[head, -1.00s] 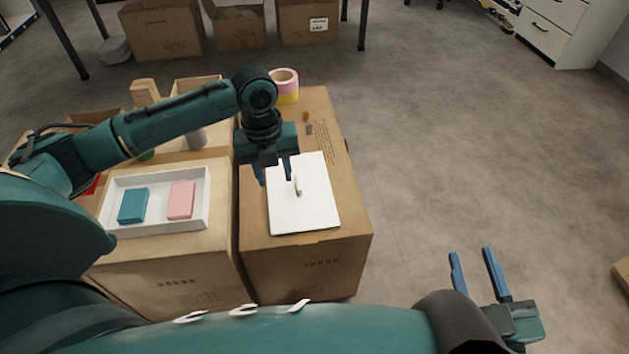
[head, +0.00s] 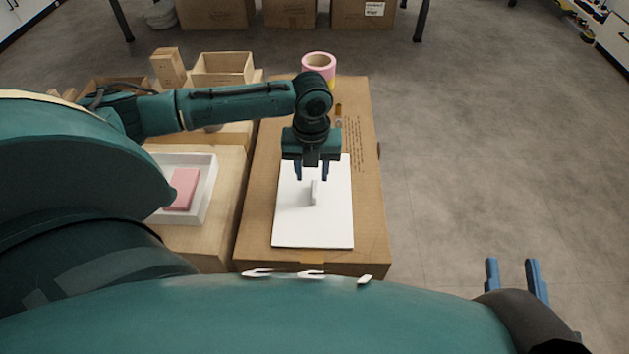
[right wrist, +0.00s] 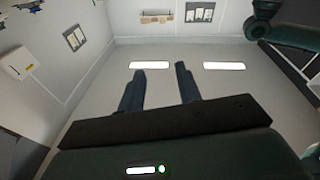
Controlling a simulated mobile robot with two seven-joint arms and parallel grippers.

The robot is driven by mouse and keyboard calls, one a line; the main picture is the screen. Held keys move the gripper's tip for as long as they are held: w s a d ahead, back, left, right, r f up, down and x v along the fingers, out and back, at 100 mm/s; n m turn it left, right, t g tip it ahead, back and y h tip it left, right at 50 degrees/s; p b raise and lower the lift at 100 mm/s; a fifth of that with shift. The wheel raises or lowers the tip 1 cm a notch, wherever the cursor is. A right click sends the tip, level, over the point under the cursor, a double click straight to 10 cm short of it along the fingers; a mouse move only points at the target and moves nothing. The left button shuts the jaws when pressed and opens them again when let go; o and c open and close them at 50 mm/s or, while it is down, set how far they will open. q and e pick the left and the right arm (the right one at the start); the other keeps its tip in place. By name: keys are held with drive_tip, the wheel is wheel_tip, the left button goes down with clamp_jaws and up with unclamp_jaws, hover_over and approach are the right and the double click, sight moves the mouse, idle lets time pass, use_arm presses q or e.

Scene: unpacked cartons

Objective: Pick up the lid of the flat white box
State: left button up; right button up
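The lid (head: 290,225) is a flat white panel with a small upright handle (head: 314,192). It lies on a brown carton in the middle of the head view. The flat white box (head: 207,205) stands open to its left, with a pink block (head: 183,188) inside, and is partly hidden by my arm. My left gripper (head: 311,174) is open and empty, pointing down over the far part of the lid, close to the handle. My right gripper (head: 512,268) is open and empty at the lower right; its fingers also show in the right wrist view (right wrist: 159,85).
The brown carton (head: 262,175) carries the lid, and a pink and yellow tape roll (head: 319,66) at its far end. The floor (head: 460,150) on the right is clear.

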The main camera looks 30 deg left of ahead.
use_arm(q)
drive_tip(key=f+b, duration=0.2)
drive_tip(key=f, duration=0.1)
drive_tip(key=f+b, duration=0.1)
drive_tip(key=f, duration=0.1)
drive_tip(key=shift+w+d, duration=0.15)
drive_tip(key=shift+w, duration=0.1)
drive_tip(key=shift+f, duration=0.25)
clamp_jaws()
use_arm(e)
drive_tip(key=shift+w+a+m+y, duration=0.1)
drive_tip(key=shift+a+m+y, duration=0.25)
drive_tip(key=shift+y, duration=0.15)
drive_tip(key=shift+f, duration=0.1)
